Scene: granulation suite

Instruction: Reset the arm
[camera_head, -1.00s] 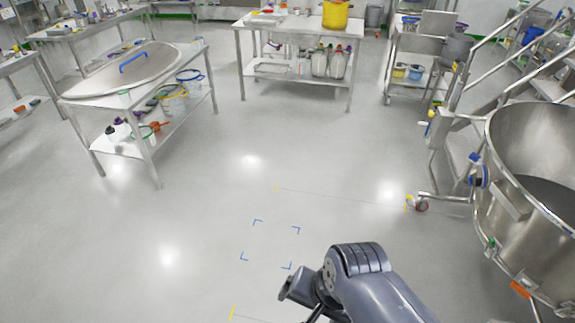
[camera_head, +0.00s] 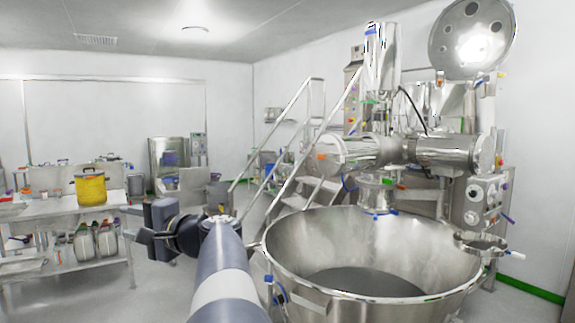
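My arm rises from the bottom centre of the head view, its grey and white link pointing away from the camera. At its end, my gripper (camera_head: 143,228) is turned to the left, in front of the right end of a steel table. It is dark and seen from the side. I cannot tell from this angle whether its fingers are apart or together. No object shows in it.
A large steel bowl (camera_head: 370,265) stands close on the right of my arm, with machinery behind it. Metal stairs (camera_head: 300,150) with handrails rise behind. The steel table (camera_head: 50,207) at left holds a yellow pot (camera_head: 91,188). Some floor (camera_head: 165,285) is clear.

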